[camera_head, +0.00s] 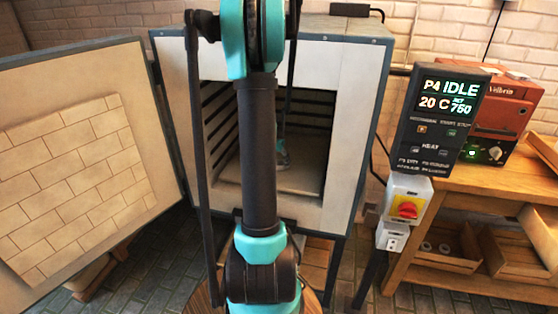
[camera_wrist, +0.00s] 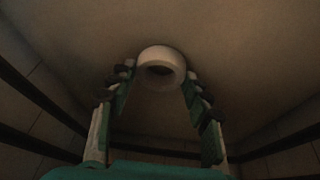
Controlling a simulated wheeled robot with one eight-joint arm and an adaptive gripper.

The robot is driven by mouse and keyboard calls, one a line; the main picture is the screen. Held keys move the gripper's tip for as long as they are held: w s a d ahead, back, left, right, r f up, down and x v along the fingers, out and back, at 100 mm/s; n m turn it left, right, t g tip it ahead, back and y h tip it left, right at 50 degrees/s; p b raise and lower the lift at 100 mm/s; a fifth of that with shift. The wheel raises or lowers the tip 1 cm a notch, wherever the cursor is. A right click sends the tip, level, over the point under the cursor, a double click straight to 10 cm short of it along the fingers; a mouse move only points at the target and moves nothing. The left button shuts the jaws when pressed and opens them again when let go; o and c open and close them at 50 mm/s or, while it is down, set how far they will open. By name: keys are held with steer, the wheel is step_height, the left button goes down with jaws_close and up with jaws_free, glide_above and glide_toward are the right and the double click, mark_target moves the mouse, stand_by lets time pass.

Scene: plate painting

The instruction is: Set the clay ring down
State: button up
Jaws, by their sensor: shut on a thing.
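The pale clay ring (camera_wrist: 147,60) is between my fingertips in the wrist view, with its dark hole facing the camera. My gripper (camera_wrist: 161,78) is shut on it, one finger on each side. The plain surface behind the ring is dim, and I cannot tell whether the ring touches it. In the head view my arm reaches into the open kiln (camera_head: 353,110). A small part of my gripper (camera_head: 282,154) shows inside the chamber, behind my arm. The ring is hidden in that view. The kiln floor (camera_head: 300,181) is partly visible and looks bare there.
The kiln door (camera_head: 75,165) stands wide open at left. Grooved chamber walls (camera_wrist: 38,90) lie on both sides of my gripper. At right are the controller (camera_head: 440,118), reading IDLE and 20 C, a red switch (camera_head: 407,209) and a wooden bench (camera_head: 480,190) bearing a red-brown machine (camera_head: 508,112).

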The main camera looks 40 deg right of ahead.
steer(key=shift+f, duration=0.1)
steer(key=o, duration=1.2)
steer(key=shift+o, duration=0.2)
steer(key=v, duration=0.7)
steer(key=s+a+n+t+y, duration=0.1)
steer(key=s+a+n, duration=0.15)
steer(key=a, duration=0.65)
steer(key=s+a+n+y, duration=0.1)
steer(key=a+n, duration=0.2)
steer(key=a, duration=0.5)
steer(key=s+a+f+n+y, duration=0.1)
steer(key=s+a+f+n, duration=0.1)
steer(key=s+a, duration=0.4)
steer(key=s+a+f+n+t+y, duration=0.1)
steer(key=s+a+n, duration=0.3)
steer(key=a, duration=0.5)
steer(key=shift+s+a+f, duration=0.35)
steer(key=shift+s+f, duration=0.35)
steer(key=shift+s, duration=0.2)
steer(key=shift+n, duration=0.25)
